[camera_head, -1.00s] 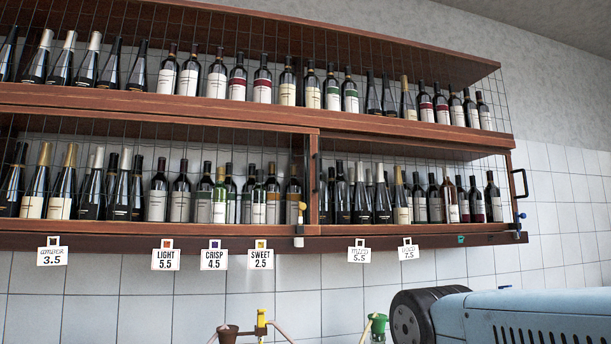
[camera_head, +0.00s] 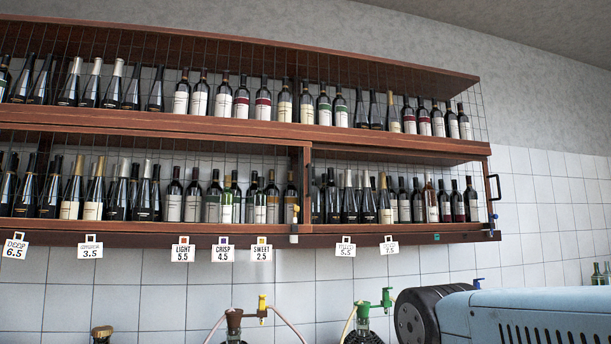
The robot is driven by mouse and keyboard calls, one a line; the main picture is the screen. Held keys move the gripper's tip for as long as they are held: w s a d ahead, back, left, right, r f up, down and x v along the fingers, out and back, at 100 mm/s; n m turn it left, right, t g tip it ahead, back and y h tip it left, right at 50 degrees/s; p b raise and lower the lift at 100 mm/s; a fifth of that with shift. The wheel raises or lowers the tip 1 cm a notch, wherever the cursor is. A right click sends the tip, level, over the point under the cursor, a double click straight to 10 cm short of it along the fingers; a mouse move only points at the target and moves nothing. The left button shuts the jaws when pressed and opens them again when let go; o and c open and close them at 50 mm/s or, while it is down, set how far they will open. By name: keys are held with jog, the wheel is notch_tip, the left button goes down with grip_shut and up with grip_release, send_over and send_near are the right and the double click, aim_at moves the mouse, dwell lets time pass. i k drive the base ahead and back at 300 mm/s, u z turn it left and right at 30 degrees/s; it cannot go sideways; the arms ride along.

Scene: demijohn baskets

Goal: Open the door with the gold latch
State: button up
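A wooden wall cabinet (camera_head: 300,130) with wire-mesh fronts holds several wine bottles on two levels. A small yellow-gold latch-like piece (camera_head: 295,210) sits at the lower right of the left lower mesh section, by the middle post, with a white part below it. I cannot tell whether that door is closed. A small teal piece (camera_head: 436,237) is on the lower rail at right. My gripper is not in view.
Price tags, including a LIGHT 5.5 tag (camera_head: 183,250), hang under the cabinet. Below stand vessels with a brown funnel and yellow tap (camera_head: 262,309) and a green tap (camera_head: 386,298). A blue body with a black wheel at lower right is mine. Green bottles (camera_head: 597,274) stand at far right.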

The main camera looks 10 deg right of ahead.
aim_at(6, 223)
jog(key=z, duration=0.35)
jog(key=i, duration=1.05)
jog(key=u, duration=0.4)
